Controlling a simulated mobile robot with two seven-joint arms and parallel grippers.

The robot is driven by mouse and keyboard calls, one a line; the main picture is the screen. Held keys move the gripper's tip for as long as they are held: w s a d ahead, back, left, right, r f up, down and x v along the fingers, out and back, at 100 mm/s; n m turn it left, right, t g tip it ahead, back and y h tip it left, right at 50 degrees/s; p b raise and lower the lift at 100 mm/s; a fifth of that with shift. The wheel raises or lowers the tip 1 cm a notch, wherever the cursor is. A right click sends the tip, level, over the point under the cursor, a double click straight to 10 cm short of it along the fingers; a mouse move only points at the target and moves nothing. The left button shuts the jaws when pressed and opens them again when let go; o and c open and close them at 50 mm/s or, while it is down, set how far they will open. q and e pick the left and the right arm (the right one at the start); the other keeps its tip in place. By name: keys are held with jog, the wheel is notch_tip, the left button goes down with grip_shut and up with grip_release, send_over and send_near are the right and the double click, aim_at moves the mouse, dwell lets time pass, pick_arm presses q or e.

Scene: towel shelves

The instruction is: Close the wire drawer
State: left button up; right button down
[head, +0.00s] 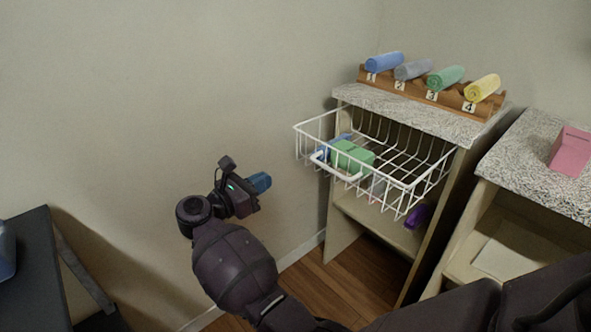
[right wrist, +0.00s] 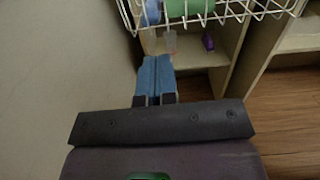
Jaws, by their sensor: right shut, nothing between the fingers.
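The white wire drawer (head: 398,205) is pulled out from the speckled-top shelf unit (head: 415,112). It holds a green folded towel (head: 352,157) and a blue item (head: 336,146) behind it. A white handle loop (head: 338,172) is on its front. My right gripper (head: 262,182) has blue fingertips, is shut and empty, and is left of the drawer, apart from it. In the right wrist view the shut fingers (right wrist: 155,78) point toward the drawer's wire edge (right wrist: 225,16), which crosses the top. My left gripper is not in view.
Rolled towels (head: 445,76) stand on a numbered wooden rack (head: 400,88) on the unit's top. A purple item (head: 419,215) lies on the shelf below the drawer. A second unit with a pink box (head: 571,150) stands at right. A bare wall is at left.

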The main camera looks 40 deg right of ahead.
aim_at(307, 160)
jog(key=d, duration=0.4)
jog(key=d+b, duration=0.1)
jog(key=d, duration=0.4)
jog(key=w+d, duration=0.1)
jog(key=d, duration=0.3)
jog(key=shift+w+d, duration=0.1)
jog(key=shift+d, duration=0.3)
jog(key=shift+d, duration=0.15)
